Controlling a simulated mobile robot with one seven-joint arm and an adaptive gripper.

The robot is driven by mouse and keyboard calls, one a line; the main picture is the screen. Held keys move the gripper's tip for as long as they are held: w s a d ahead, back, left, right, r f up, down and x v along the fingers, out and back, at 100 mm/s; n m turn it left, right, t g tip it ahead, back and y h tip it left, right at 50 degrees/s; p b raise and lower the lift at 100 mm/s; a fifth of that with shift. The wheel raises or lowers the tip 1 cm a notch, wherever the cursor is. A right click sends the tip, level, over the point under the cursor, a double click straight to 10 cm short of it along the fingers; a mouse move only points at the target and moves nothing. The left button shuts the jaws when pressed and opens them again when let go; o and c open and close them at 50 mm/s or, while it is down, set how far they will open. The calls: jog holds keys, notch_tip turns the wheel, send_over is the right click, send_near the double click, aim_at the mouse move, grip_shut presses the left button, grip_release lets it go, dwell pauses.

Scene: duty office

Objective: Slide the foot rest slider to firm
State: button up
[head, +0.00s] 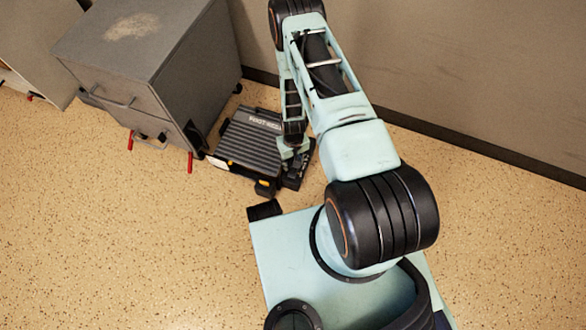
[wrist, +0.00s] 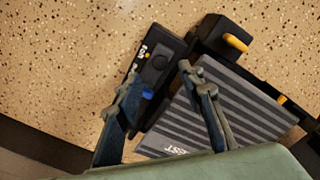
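The foot rest (head: 243,142) is a ribbed grey plate in a black frame on the floor; its ribbed plate (wrist: 240,110) fills the right of the wrist view. A black side panel (wrist: 160,62) runs along its edge, with small white lettering too blurred to read surely. A small blue piece (wrist: 148,94) on this panel looks like the slider, partly hidden by a finger. My gripper (wrist: 161,78) is open and empty, its fingers on either side of the panel. In the head view my gripper (head: 292,158) is low over the foot rest's right side; contact cannot be told.
A grey cabinet (head: 150,60) with red-tipped parts below stands left of the foot rest. The wall (head: 430,70) with a dark skirting runs behind on the right. A black block with a yellow tab (wrist: 222,38) juts from the foot rest. Speckled floor (head: 100,240) is clear at front left.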

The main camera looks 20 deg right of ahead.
aim_at(293, 169)
notch_tip(293, 169, down, 6)
jog(key=shift+r+b, duration=0.1)
jog(key=shift+b, duration=0.7)
jog(key=shift+c, duration=0.7)
grip_shut()
